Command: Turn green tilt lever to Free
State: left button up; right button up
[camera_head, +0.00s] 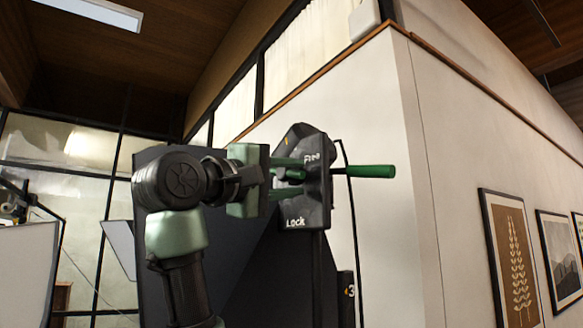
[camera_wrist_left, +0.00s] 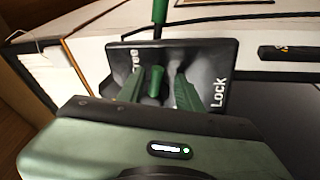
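A dark panel marked Lock (camera_head: 318,215) faces my left gripper (camera_head: 297,177) in the head view. The wrist view shows the panel (camera_wrist_left: 222,58) with "Free" at left, partly covered by a finger, and "Lock" at right. A short green lever (camera_wrist_left: 155,82) stands at the panel's middle, between my two green fingers. The fingers are open, with a visible gap on each side of the lever. A longer green handle (camera_head: 371,171) on a dark rod sticks out to the right behind the panel. It also shows in the wrist view (camera_wrist_left: 159,12). My right gripper is not in view.
A white wall (camera_head: 382,110) stands behind the panel, with its corner to the right. Framed pictures (camera_head: 512,262) hang on the right-hand wall. A dark marked part (camera_head: 346,298) sits below the panel. Open room lies at the left, before tall windows (camera_head: 60,145).

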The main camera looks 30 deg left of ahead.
pick_arm(q)
jog(key=shift+w, duration=0.1)
jog(key=shift+s+d+r, duration=0.15)
jog(key=shift+s+d, duration=0.05)
jog(key=shift+s, duration=0.05)
jog(key=shift+s+d, duration=0.15)
jog(key=shift+s, duration=0.05)
jog(key=c, duration=0.4)
jog(key=shift+r, duration=0.1)
grip_shut()
jog(key=shift+s+r+n+b, duration=0.1)
jog(key=shift+s+n+b, duration=0.05)
jog(key=shift+n+b, duration=0.35)
jog(key=shift+d+r+n+y+b, duration=0.2)
jog(key=shift+r+n+y+b, duration=0.15)
jog(key=shift+n, duration=0.35)
jog(key=shift+r+n+y, duration=0.1)
jog(key=shift+n+y, duration=0.15)
jog(key=shift+n, duration=0.25)
jog(key=shift+a+r+n, duration=0.15)
jog(key=shift+n, duration=0.15)
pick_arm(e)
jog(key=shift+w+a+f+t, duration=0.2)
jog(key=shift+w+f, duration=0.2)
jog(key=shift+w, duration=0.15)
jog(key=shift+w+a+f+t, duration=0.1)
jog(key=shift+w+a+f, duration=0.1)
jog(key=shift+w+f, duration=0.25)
